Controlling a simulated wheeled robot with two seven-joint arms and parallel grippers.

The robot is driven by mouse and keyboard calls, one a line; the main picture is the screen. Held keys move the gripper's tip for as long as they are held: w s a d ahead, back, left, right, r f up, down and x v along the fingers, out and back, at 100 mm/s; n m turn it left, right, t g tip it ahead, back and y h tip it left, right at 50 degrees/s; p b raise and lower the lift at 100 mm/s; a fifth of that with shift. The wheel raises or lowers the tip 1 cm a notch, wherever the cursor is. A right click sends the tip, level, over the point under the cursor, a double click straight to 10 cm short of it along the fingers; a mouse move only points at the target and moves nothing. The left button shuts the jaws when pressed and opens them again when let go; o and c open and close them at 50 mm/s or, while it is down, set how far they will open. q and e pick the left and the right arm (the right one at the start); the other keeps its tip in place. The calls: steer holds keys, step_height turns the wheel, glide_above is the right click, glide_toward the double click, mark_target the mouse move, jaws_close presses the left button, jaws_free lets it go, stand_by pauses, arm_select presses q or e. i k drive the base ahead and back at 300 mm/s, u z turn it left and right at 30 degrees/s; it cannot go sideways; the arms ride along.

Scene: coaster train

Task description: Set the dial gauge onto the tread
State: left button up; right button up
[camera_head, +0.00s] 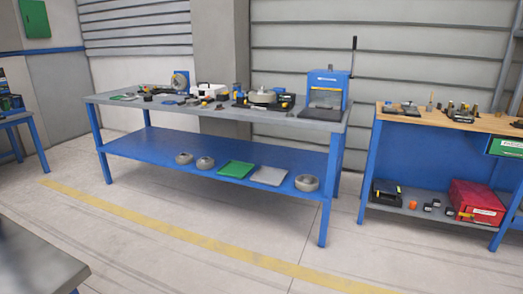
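I see the scene from a distance, and neither of my grippers is in view. A long blue workbench (225,113) with a grey top carries many small items. A round grey part (262,96) sits on a dark base near its right part. A round disc-like part with a blue piece (180,80) stands at its back, left of the middle. I cannot tell which item is the dial gauge or which is the tread; the items are too small.
A blue arbor-press-like machine (328,88) stands at the bench's right end. The lower shelf (140,147) holds rings and flat plates. A wood-topped bench (440,119) stands right, with a red box (476,203) below. A grey tabletop (40,268) fills the lower left. The floor between is clear.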

mark_target(287, 104)
steer(key=z, duration=0.1)
steer(key=i, duration=2.8)
